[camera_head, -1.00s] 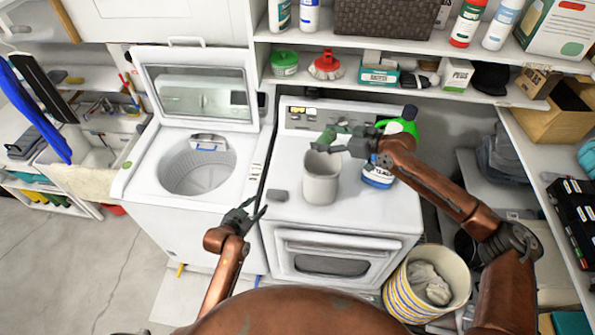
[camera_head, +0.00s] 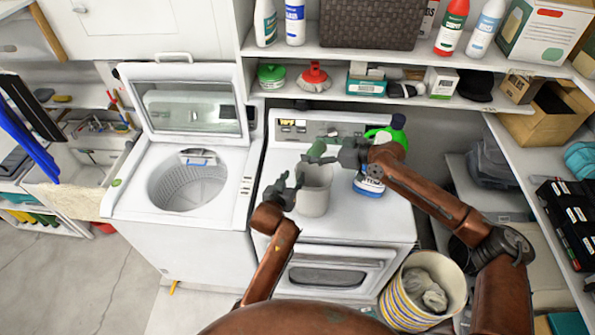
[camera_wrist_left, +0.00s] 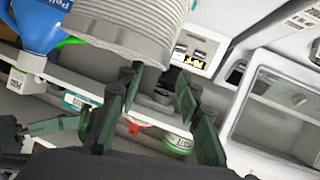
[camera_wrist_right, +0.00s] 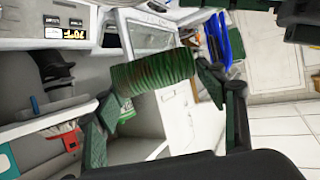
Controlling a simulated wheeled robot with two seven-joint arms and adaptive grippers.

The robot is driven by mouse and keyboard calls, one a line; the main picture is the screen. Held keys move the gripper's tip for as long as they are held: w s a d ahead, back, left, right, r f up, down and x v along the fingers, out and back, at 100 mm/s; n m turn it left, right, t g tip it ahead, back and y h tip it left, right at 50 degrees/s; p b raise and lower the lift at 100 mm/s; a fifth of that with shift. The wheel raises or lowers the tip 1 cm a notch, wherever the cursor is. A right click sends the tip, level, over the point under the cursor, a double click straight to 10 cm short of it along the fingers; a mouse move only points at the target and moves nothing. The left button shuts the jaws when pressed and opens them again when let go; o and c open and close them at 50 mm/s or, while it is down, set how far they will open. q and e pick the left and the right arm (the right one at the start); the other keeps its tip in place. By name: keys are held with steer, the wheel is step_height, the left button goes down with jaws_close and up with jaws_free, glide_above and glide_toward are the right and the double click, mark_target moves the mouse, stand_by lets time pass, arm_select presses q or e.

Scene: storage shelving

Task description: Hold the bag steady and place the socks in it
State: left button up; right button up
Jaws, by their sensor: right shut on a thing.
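A light grey, ribbed, upright bag (camera_head: 314,196) stands on top of the white dryer. In the left wrist view, its ribbed side (camera_wrist_left: 125,28) fills the top. My left gripper (camera_head: 286,187) is open and empty just left of the bag, its fingers pointing toward it; contact cannot be told. Its two fingers (camera_wrist_left: 158,95) are apart in the left wrist view. My right gripper (camera_head: 330,150) is shut on a rolled, green ribbed pair of socks (camera_wrist_right: 152,75). In the head view, the socks (camera_head: 315,150) are just above the bag's opening.
An open washer (camera_head: 125,205) is left of the dryer. A shelf (camera_head: 345,97) of boxes and brushes runs behind. A striped basket (camera_head: 398,308) stands on the floor.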

mark_target(300, 166)
arm_select(q)
steer(key=x, duration=0.7)
steer(key=shift+w+f, duration=0.1)
steer(key=shift+w, duration=0.15)
steer(key=shift+c, duration=0.6)
jaws_close()
